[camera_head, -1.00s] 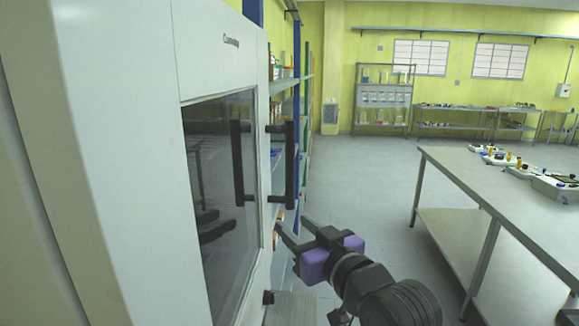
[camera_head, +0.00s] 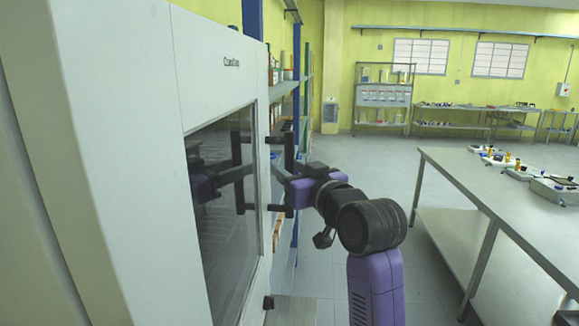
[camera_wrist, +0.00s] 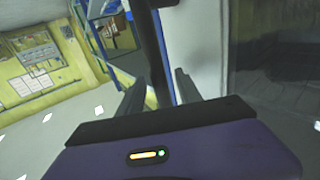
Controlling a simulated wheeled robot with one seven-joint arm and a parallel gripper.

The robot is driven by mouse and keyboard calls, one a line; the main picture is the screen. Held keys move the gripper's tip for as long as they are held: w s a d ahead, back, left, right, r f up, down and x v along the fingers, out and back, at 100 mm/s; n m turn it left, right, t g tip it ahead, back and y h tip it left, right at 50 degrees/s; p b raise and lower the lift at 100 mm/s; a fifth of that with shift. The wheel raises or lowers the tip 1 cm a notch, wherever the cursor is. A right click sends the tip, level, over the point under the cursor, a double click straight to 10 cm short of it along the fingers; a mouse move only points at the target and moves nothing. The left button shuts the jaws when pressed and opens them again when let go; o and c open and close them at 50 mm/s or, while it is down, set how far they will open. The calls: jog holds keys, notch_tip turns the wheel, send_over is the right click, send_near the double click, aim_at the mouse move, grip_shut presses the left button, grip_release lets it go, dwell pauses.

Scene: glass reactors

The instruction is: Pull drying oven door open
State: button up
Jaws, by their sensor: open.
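The drying oven (camera_head: 110,150) stands at the left as a large white cabinet. Its door has a dark glass window (camera_head: 225,240) and looks closed. A black vertical bar handle (camera_head: 289,150) stands out from the door, and the glass mirrors it. My gripper (camera_head: 273,188) is open at the lower part of the handle. In the wrist view the handle (camera_wrist: 150,45) runs down between the two spread fingers of my gripper (camera_wrist: 158,88). I see no firm contact of the fingers with the bar.
A shelf rack with blue posts (camera_head: 296,80) stands just beyond the oven. A steel table (camera_head: 440,165) with trays and small bottles is at the right. Grey floor (camera_head: 375,160) lies open between the oven and that table.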

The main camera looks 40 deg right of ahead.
jog(key=shift+w+d, duration=0.1)
jog(key=shift+w, duration=0.25)
grip_shut()
dwell(1.2)
